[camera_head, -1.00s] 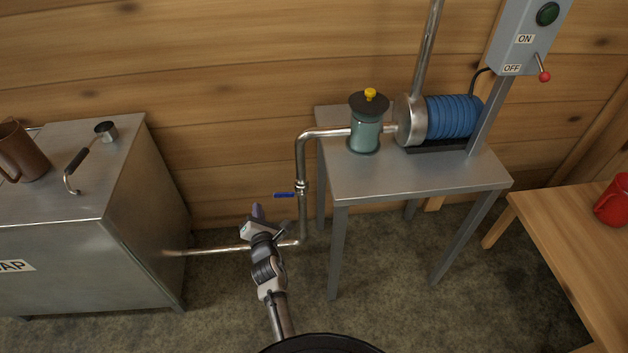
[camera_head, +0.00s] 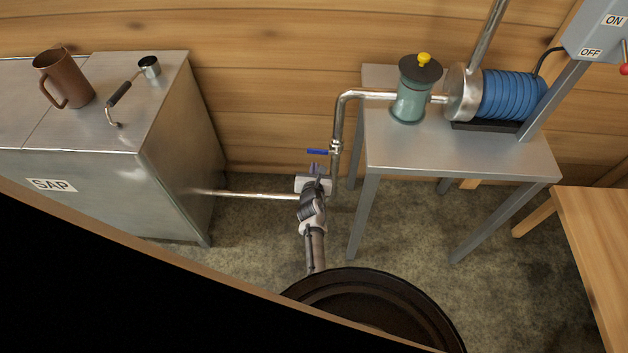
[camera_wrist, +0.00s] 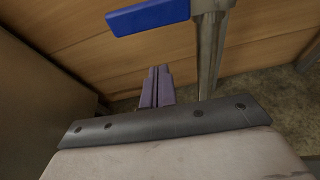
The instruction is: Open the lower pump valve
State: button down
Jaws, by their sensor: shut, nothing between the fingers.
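The lower pump valve is on the upright pipe left of the pump table. Its blue handle (camera_head: 318,152) sticks out level to the left of the pipe in the head view. In the wrist view the blue handle (camera_wrist: 148,15) is large, at the top, beyond and above the fingers. My gripper (camera_head: 316,168) is just below the handle, pointing up toward it. Its purple fingers (camera_wrist: 156,88) are together in the wrist view, with nothing between them. A gap shows between the fingers and the handle in the wrist view.
The grey SAP tank (camera_head: 180,160) stands to the left, joined by a low horizontal pipe (camera_head: 255,195). The pump table (camera_head: 455,150) carries a teal filter jar (camera_head: 410,95) and blue pump (camera_head: 512,95). A wooden table (camera_head: 600,240) is at the right. A dark surface fills the lower left.

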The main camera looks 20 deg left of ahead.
jog(key=shift+w+d+r+p, duration=0.1)
jog(key=shift+w+r+p, duration=0.1)
jog(key=shift+r+p, duration=1.7)
jog(key=shift+r, duration=0.1)
jog(key=shift+b, duration=0.35)
jog(key=shift+r, duration=0.15)
